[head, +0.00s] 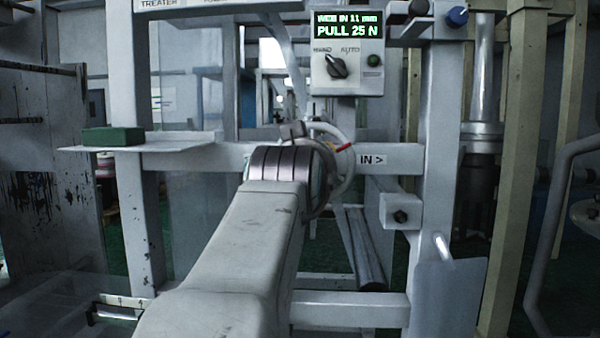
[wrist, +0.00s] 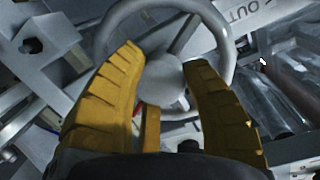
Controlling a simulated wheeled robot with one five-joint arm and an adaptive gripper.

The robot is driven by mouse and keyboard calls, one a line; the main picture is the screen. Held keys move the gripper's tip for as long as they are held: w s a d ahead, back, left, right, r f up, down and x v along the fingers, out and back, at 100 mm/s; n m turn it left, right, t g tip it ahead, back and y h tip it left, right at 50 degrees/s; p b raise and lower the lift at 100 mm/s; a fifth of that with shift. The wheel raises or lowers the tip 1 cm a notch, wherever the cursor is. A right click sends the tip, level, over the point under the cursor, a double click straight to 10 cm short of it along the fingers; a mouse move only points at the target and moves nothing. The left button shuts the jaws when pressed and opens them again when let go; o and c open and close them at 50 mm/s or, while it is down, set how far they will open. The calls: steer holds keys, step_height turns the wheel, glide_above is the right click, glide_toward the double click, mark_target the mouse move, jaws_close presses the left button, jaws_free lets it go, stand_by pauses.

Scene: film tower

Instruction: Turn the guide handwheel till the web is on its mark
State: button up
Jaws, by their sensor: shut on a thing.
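The guide handwheel (head: 350,172) is a pale grey ring on the machine's front rail, mostly hidden behind my arm in the head view. A red pointer (head: 344,147) shows at its right side. In the wrist view the handwheel rim (wrist: 226,42) arches beyond the yellow fingers. My gripper (wrist: 163,60) is shut on the handwheel, a finger on each side of its hub (wrist: 163,82); the exact contact is hard to see. The display (head: 348,24) reads WEB IN 11 mm and PULL 25 N. A ticked scale (head: 122,302) is at lower left, too small to read.
A selector knob (head: 337,66) between HAND and AUTO is under the display. A green block (head: 113,136) lies on a pale shelf (head: 180,142) at left. A label IN > (head: 372,160) is right of the wheel. A grey box (head: 400,211) juts from the right post.

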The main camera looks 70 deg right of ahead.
steer(key=shift+r, duration=0.2)
stand_by(0.4)
steer(key=o, duration=1.3)
steer(key=shift+w+f, duration=0.1)
steer(key=shift+f, duration=0.05)
steer(key=v, duration=1.2)
